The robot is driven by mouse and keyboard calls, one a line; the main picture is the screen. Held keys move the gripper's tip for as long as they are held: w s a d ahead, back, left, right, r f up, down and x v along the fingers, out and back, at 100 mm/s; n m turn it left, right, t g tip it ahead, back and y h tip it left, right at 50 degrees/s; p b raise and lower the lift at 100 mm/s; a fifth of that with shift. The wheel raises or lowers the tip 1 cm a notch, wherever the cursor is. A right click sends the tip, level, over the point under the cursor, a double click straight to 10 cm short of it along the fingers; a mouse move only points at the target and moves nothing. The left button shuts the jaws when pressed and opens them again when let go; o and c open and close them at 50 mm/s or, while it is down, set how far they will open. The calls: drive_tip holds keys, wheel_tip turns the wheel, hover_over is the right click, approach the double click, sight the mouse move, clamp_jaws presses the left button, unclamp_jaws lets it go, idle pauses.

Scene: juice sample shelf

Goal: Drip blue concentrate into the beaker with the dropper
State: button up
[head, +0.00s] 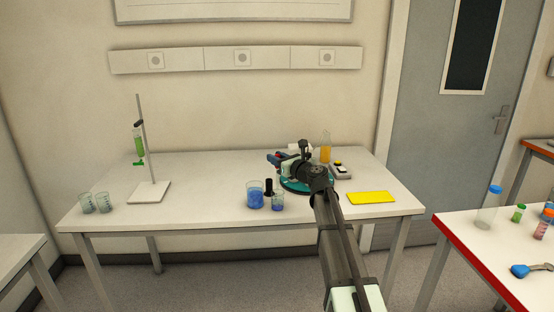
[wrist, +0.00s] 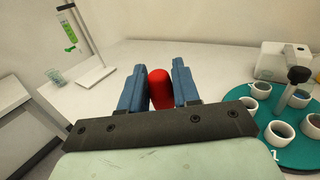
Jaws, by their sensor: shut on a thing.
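My gripper (wrist: 159,74) is shut on the dropper, whose red bulb (wrist: 159,90) shows between the blue fingers in the wrist view. The dropper's tube and tip are hidden. In the head view my gripper (head: 274,158) is above the table, over the left side of the teal round rack and behind the blue beakers. A larger beaker with blue liquid (head: 256,198) and a smaller one with blue liquid (head: 278,203) stand near the table's front edge. I cannot tell which holds the concentrate. Both are out of the wrist view.
A teal round rack (wrist: 300,156) holds several cups. A small black bottle (head: 269,188) stands by the blue beakers. A stand with a green-filled tube (head: 139,145), two glasses (head: 95,203), an orange flask (head: 325,153) and a yellow pad (head: 371,198) are around. The table's left-centre is clear.

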drive_tip(key=shift+r, duration=1.95)
drive_tip(key=w+a+r, duration=0.2)
drive_tip(key=w+a, duration=0.1)
drive_tip(key=a, duration=0.5)
wheel_tip(320, 180, down, 13)
drive_tip(key=shift+a, duration=0.25)
drive_tip(key=shift+f, duration=0.1)
drive_tip(key=shift+o, duration=0.5)
clamp_jaws()
